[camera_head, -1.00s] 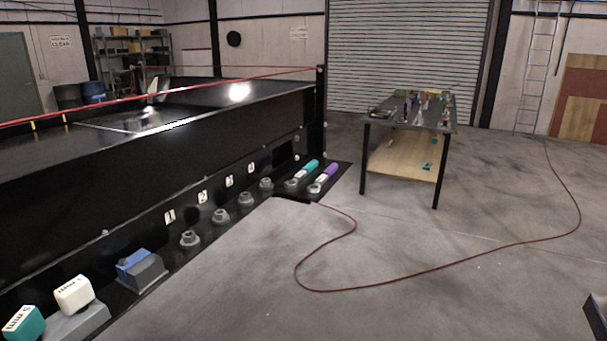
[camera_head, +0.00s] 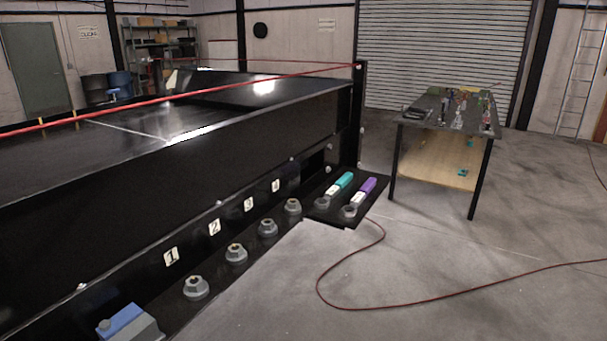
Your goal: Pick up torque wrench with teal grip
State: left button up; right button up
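The torque wrench with the teal grip (camera_head: 343,181) lies on a dark shelf (camera_head: 329,217) at the far end of the conveyor's side. Its grey head points toward me and its teal grip points away to the right. A second wrench with a purple grip (camera_head: 366,187) lies beside it, to its right and roughly parallel. Neither of my grippers is in view.
A blue-topped block (camera_head: 122,322) sits at the near end. A work table (camera_head: 440,128) stands beyond the shelf. A red cable (camera_head: 330,303) lies on otherwise open floor.

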aim_at(344, 180)
jog(key=i+l+u, duration=0.35)
jog(key=l, duration=0.2)
jog(key=l+u, duration=0.3)
jog(key=l, duration=0.25)
jog(key=i+l+u, duration=0.2)
jog(key=l+u, duration=0.15)
jog(key=l, duration=0.3)
jog(key=l+u, duration=0.35)
jog(key=l, duration=0.3)
